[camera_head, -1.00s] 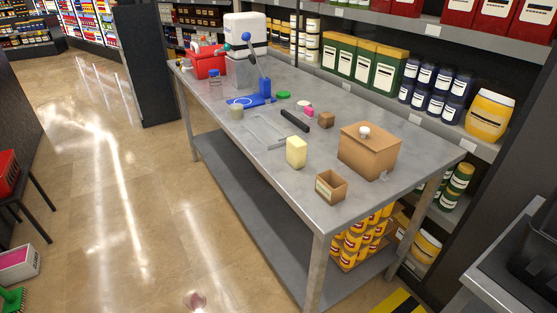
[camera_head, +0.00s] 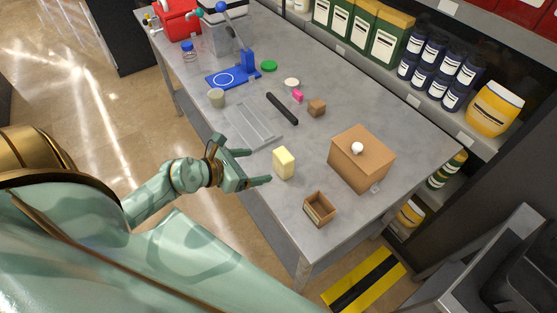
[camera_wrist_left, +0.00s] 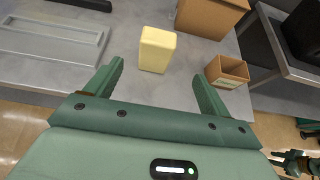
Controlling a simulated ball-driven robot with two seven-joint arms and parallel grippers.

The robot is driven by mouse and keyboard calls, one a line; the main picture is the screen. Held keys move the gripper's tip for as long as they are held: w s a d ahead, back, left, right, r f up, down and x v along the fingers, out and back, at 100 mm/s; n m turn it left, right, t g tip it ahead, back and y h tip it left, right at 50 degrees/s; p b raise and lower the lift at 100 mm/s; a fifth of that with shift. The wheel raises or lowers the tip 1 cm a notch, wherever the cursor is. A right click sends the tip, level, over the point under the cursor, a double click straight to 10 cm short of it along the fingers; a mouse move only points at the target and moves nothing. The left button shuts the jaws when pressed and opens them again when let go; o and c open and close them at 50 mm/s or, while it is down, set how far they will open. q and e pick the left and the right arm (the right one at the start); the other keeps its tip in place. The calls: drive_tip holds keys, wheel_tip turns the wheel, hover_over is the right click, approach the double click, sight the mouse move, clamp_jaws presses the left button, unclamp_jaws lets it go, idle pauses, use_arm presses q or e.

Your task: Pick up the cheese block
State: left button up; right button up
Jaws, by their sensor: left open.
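The cheese block (camera_head: 283,163) is a pale yellow upright block standing on the grey metal table (camera_head: 262,197) near its front edge. My left gripper (camera_head: 260,167) is open, just left of the cheese block and apart from it in the head view. In the left wrist view the cheese block (camera_wrist_left: 157,50) stands beyond the two spread green fingers (camera_wrist_left: 158,84), roughly centred between them, with nothing held. My right gripper does not show clearly in the head view; a dark hand-like part (camera_wrist_left: 296,162) shows at the lower right of the left wrist view.
A small open brown box (camera_head: 319,209) and a larger brown box with a white knob (camera_head: 361,158) stand right of the cheese. A black bar (camera_head: 282,109) and a small brown cube (camera_head: 316,108) lie farther back.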

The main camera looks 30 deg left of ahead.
sight(279, 156)
use_arm(q)
drive_tip(key=x, duration=0.5)
drive_tip(key=shift+w+d+b, duration=0.2)
drive_tip(key=shift+w+b, duration=0.05)
drive_tip(key=shift+b, duration=0.05)
drive_tip(key=shift+w+f, duration=0.2)
drive_tip(key=shift+w, duration=0.3)
drive_tip(key=x, duration=0.3)
drive_tip(key=r+x, duration=0.1)
drive_tip(key=shift+w+f+b, duration=0.25)
drive_tip(key=shift+w+b, duration=0.05)
drive_tip(key=shift+w, duration=0.35)
drive_tip(key=shift+s+r, duration=0.1)
drive_tip(key=shift+s, duration=0.05)
drive_tip(key=shift+c, duration=0.6)
drive_tip(key=c, duration=1)
drive_tip(key=shift+c, duration=0.6)
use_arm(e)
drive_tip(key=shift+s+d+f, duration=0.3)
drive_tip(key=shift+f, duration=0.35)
use_arm(q)
drive_tip(key=shift+r, duration=0.15)
